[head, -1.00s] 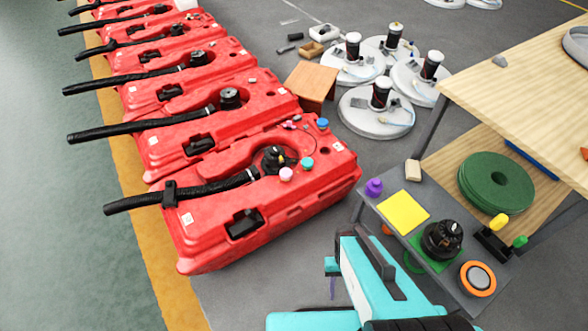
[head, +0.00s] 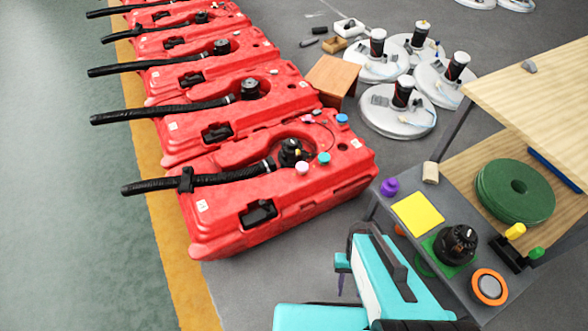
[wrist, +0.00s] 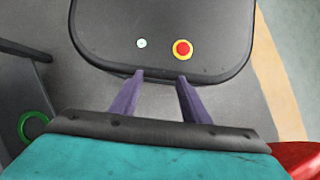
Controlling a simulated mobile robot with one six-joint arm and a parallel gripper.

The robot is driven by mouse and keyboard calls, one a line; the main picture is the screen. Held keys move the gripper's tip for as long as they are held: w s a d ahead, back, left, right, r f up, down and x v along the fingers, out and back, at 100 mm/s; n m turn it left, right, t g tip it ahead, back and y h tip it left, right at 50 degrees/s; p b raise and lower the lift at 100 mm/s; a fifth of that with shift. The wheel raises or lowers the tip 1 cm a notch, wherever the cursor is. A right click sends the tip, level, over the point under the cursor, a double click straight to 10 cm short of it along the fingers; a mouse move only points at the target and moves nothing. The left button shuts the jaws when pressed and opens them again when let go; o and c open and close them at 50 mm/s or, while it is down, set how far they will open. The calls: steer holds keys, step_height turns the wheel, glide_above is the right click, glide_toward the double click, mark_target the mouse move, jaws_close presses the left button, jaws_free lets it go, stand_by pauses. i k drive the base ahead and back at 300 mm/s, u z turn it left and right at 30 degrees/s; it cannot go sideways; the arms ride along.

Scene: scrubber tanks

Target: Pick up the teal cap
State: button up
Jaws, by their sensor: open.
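The teal cap (head: 323,158) is a small round cap on top of the nearest red tank (head: 230,222), near its right end. A pale pink cap (head: 302,168) sits to its left and a blue cap (head: 342,118) sits farther back on the same tank. My gripper shows in the wrist view (wrist: 161,77) with its two purple fingers apart and nothing between them. In the head view, my teal arm is at the bottom, in front of the tank and apart from the teal cap. The teal cap is not visible in the wrist view.
A grey cart (head: 384,211) stands right of the tank, holding a purple knob (head: 389,186), a yellow pad (head: 418,212) and a black fitting (head: 456,243). A wooden bench (head: 525,85) is at the right. Open floor (head: 65,200) lies left of the tanks.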

mark_target(323, 158)
steer(key=u, duration=1.5)
steer(key=i, duration=0.75)
steer(key=u, duration=0.65)
